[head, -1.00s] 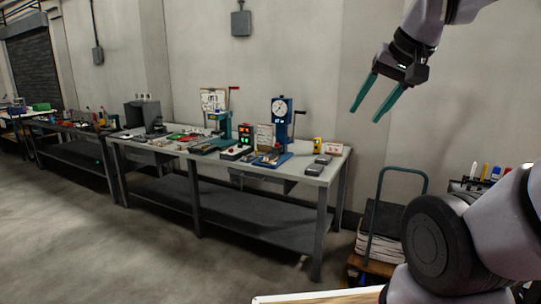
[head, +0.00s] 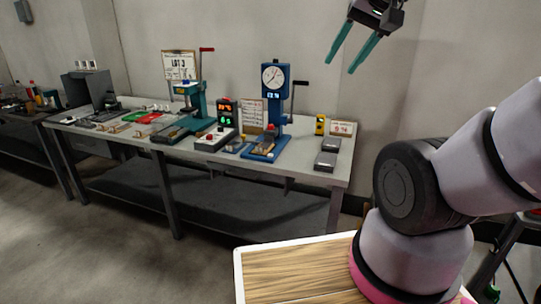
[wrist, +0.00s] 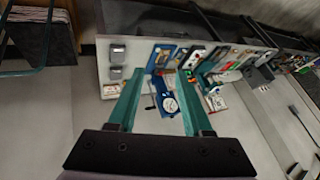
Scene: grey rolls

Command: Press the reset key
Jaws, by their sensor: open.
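No key labelled reset can be read at this distance. On the grey workbench (head: 335,172), a small tower with lit orange and green digits (head: 227,112) stands behind a light box with a red button (head: 215,138). To its right is a blue press with a round dial (head: 273,90) and a small lit display; the press also shows in the wrist view (wrist: 168,103). My gripper (head: 340,66) is open and empty, high up and apart from the bench. Its teal fingers (wrist: 160,72) frame the blue press in the wrist view.
A teal press (head: 193,100), a clipboard sign (head: 180,65), a yellow device (head: 320,125) and grey blocks (head: 326,156) share the bench. Red and green trays (head: 140,117) lie left. A wood-topped surface (head: 290,272) is close in front. The floor before the bench is clear.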

